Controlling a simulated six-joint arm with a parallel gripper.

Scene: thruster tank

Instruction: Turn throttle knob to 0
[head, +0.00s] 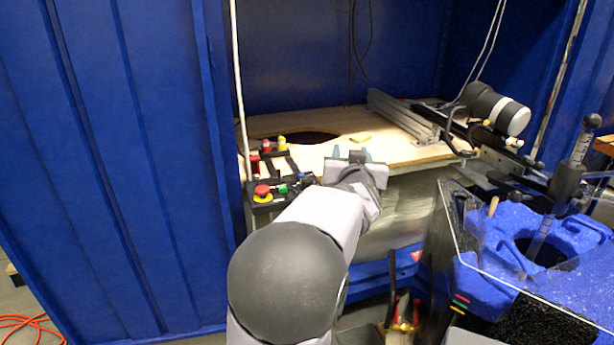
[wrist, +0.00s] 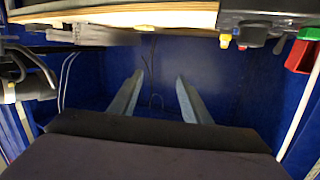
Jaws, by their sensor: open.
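In the head view, my gripper (head: 352,153) is over the front edge of the wooden table. Its two pale blue fingers are spread apart with nothing between them. In the wrist view, my gripper (wrist: 158,88) also shows open and empty against the blue wall. A black control unit (head: 280,189) with a red emergency button (head: 262,189) sits at the table's left front, left of my gripper and apart from it. In the wrist view, the black control unit (wrist: 262,18) is at the upper right. I cannot tell which part is the throttle knob.
The wooden tabletop (head: 400,151) has a dark round opening and a small yellow block (head: 360,137). Red and yellow fittings stand at its left side. A metal rail (head: 400,115) and a black-and-white thruster (head: 497,108) are at right. Blue walls enclose the back and left.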

